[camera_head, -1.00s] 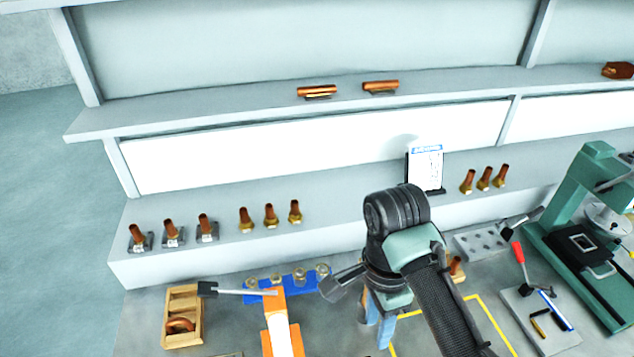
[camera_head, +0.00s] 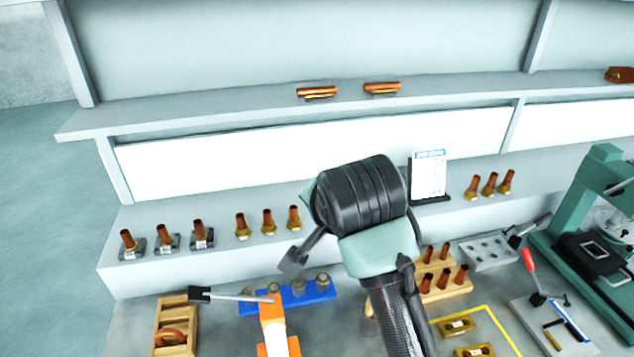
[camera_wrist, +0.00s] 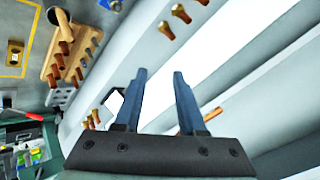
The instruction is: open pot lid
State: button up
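I cannot make out a pot or a pot lid in either view. My gripper shows in the wrist view (camera_wrist: 159,78), with its two dark blue-grey fingers apart and nothing between them. Beyond the fingers are pale shelf surfaces, blurred by tilt.
A wooden block with copper pieces (camera_head: 440,287), a blue rack (camera_head: 305,297), a wooden box (camera_head: 175,330) and a green press (camera_head: 590,220) stand on the bench. Brass-and-copper fittings (camera_head: 267,222) line the ledge. A white sign (camera_head: 429,175) stands behind.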

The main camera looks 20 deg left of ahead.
notch_tip(320, 180, up, 6)
jog(key=w+a+n+t+y+b, duration=0.1)
jog(key=t, duration=0.2)
jog(key=shift+a+n+y, duration=0.15)
jog(key=shift+n+y, duration=0.15)
jog(key=shift+n, duration=0.1)
jog(key=shift+f, duration=0.1)
